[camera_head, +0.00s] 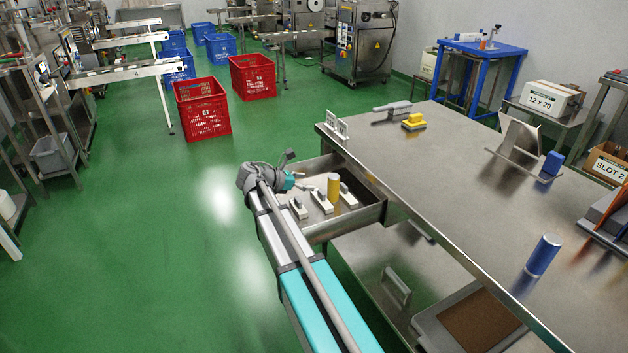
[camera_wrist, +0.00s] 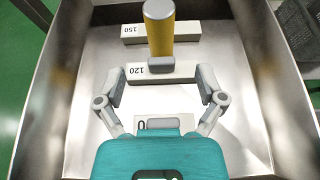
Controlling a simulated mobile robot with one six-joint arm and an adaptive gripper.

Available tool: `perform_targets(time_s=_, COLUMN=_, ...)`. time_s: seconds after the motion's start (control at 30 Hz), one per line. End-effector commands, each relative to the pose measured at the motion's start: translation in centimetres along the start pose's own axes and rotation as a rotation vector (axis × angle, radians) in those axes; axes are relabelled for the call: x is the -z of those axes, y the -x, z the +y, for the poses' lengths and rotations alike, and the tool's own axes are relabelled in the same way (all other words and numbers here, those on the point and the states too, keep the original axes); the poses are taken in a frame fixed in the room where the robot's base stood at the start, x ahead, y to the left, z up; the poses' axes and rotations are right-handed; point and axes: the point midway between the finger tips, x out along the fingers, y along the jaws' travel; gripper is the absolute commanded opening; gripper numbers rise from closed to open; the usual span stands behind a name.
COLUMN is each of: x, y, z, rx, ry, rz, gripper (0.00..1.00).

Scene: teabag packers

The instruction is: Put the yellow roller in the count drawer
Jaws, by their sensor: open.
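The yellow roller (camera_head: 333,187) stands upright in the open metal drawer (camera_head: 349,222) under the table. In the wrist view the yellow roller (camera_wrist: 159,38) stands among white blocks, beside the block marked 120 (camera_wrist: 183,72); its base is partly hidden. My gripper (camera_wrist: 161,76) is open, with its fingers apart on either side of the 120 block's grey handle. Nothing is held between them. The roller is just beyond the fingertips. In the head view my gripper (camera_head: 303,183) reaches over the drawer's left side.
A block marked 150 (camera_wrist: 133,32) and another block (camera_wrist: 178,122) lie in the drawer, whose walls surround the fingers. The steel table (camera_head: 460,175) carries a blue roller (camera_head: 543,256), a yellow-handled block (camera_head: 414,122) and a white rack (camera_head: 337,125).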

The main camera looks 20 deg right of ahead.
Motion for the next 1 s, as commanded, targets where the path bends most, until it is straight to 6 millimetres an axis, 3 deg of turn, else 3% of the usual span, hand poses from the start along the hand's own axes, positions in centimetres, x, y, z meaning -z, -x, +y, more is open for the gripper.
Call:
perform_targets(time_s=0.2, x=-0.01, y=1.13, z=0.0, rx=-0.001, ry=0.0, rz=0.0, gripper=0.88)
perform_targets(time_s=1.0, x=-0.7, y=1.4, z=-0.01, rx=0.0, ry=-0.001, rz=0.0, gripper=0.88)
